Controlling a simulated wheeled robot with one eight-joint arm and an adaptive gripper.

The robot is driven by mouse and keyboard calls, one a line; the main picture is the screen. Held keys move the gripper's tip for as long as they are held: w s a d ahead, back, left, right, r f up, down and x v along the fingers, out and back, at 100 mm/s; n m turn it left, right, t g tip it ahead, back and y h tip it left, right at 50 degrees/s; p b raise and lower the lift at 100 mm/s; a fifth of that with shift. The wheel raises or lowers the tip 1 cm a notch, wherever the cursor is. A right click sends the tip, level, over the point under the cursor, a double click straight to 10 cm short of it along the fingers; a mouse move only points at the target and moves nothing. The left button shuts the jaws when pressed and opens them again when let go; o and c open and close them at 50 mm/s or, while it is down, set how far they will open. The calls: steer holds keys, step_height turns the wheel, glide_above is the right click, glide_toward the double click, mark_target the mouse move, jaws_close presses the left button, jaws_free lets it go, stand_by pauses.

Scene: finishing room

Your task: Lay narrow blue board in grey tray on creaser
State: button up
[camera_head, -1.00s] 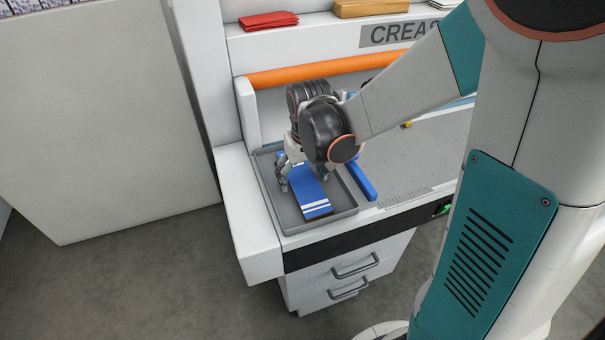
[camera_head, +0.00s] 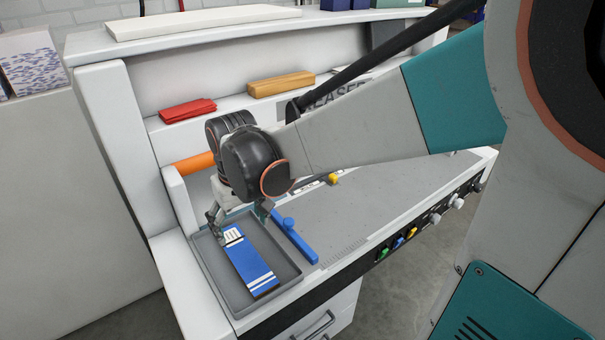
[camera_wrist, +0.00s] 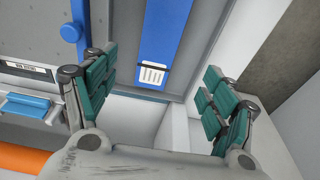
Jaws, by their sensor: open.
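The narrow blue board (camera_head: 249,262) with white stripes lies flat inside the grey tray (camera_head: 285,287) at the left end of the creaser (camera_head: 380,205). In the wrist view the board (camera_wrist: 166,30) shows its end with a white printed patch between my fingers, clear of both. My gripper (camera_head: 240,212) is open over the back end of the tray. In the wrist view my gripper's fingers (camera_wrist: 160,98) are wide apart with nothing between them.
A blue bar with a knob (camera_head: 295,238) stands just right of the tray. An orange roller (camera_head: 195,162) runs behind. A red stack (camera_head: 187,109) and a tan block (camera_head: 281,84) sit on the shelf above. The creaser's bed to the right is mostly clear.

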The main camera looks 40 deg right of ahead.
steer(key=s+r+t, duration=0.5)
steer(key=s+r, duration=0.1)
steer(key=s, duration=0.7)
steer(key=shift+r, duration=0.15)
stand_by(0.8)
